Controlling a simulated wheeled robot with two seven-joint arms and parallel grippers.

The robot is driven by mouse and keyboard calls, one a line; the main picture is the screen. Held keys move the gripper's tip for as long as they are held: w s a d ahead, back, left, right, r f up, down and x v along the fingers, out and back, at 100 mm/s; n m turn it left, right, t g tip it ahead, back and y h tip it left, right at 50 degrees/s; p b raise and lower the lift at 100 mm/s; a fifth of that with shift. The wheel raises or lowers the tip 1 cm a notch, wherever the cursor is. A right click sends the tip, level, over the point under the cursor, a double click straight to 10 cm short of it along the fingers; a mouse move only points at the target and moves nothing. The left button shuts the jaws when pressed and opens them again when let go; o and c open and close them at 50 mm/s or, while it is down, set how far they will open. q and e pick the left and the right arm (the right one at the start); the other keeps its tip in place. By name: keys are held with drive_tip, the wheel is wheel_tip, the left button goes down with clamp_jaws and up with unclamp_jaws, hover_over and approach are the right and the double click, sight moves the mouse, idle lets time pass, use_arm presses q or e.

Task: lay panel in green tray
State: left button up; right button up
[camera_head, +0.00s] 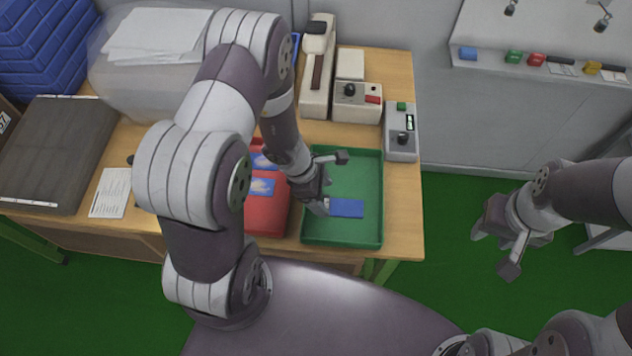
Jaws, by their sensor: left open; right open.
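The green tray (362,233) lies on the wooden table near its right front corner. A red tray (268,218) beside the green one holds blue panels with a pale picture (262,187), partly hidden by my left arm. My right gripper (498,250) is open and empty above the green floor, right of the table.
Behind the trays stand a beige device (318,70), a control box with a black knob (357,103) and a grey box (401,140). A dark case (57,150) and a paper sheet (110,192) lie at left.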

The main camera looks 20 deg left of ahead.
use_arm(q)
drive_tip(key=s+a+r+m+y+p, duration=0.1)
drive_tip(key=s+r+m+y, duration=0.1)
drive_tip(key=r+m, duration=0.8)
drive_tip(key=s+a+r+m+y+p, duration=0.1)
drive_tip(key=s+a+r+m+y, duration=0.1)
drive_tip(key=r+m, duration=0.9)
drive_tip(key=shift+s+a+r, duration=0.25)
drive_tip(key=shift+s+r, duration=0.2)
drive_tip(key=shift+s, duration=0.4)
drive_tip(key=shift+s+m, duration=0.15)
drive_tip(key=shift+m, duration=0.15)
